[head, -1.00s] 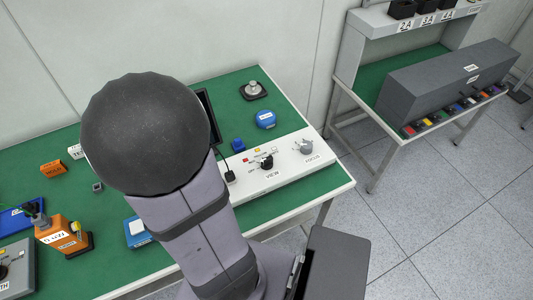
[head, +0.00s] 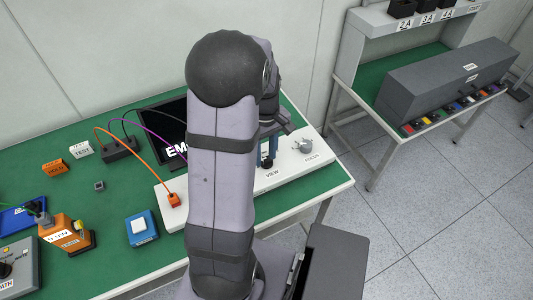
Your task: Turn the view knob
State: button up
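The black view knob (head: 267,164) is on the white control panel (head: 317,160), just above the printed word VIEW. Its upper part is partly hidden. My gripper (head: 267,152) is above the knob, mostly hidden behind my arm. The small part that shows seems close over the knob. I cannot tell whether it touches the knob or whether its fingers are open or shut.
The grey focus knob (head: 303,145) is to the right on the same panel. A dark screen (head: 172,117) stands behind my arm. An orange plug (head: 173,199) with a cable is on the panel's left end. A blue box (head: 141,228) lies in front.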

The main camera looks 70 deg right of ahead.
aim_at(267, 157)
jog(key=d+n, duration=0.1)
jog(key=n, duration=0.1)
jog(key=d+r+n, duration=0.1)
jog(key=n, duration=0.1)
jog(key=d+r+n, duration=0.1)
jog(key=n, duration=0.1)
jog(key=shift+w+d+r+n+h, duration=0.25)
jog(key=shift+d+n+h, duration=0.05)
jog(key=shift+d+r+n, duration=0.1)
jog(key=shift+r+n, duration=0.05)
jog(key=shift+n, duration=0.85)
jog(key=n, duration=0.4)
jog(key=shift+a, duration=0.25)
jog(key=n, duration=0.4)
jog(key=shift+a, duration=0.1)
jog(key=shift+f+p, duration=0.85)
jog(key=shift+f, duration=2.85)
grip_shut()
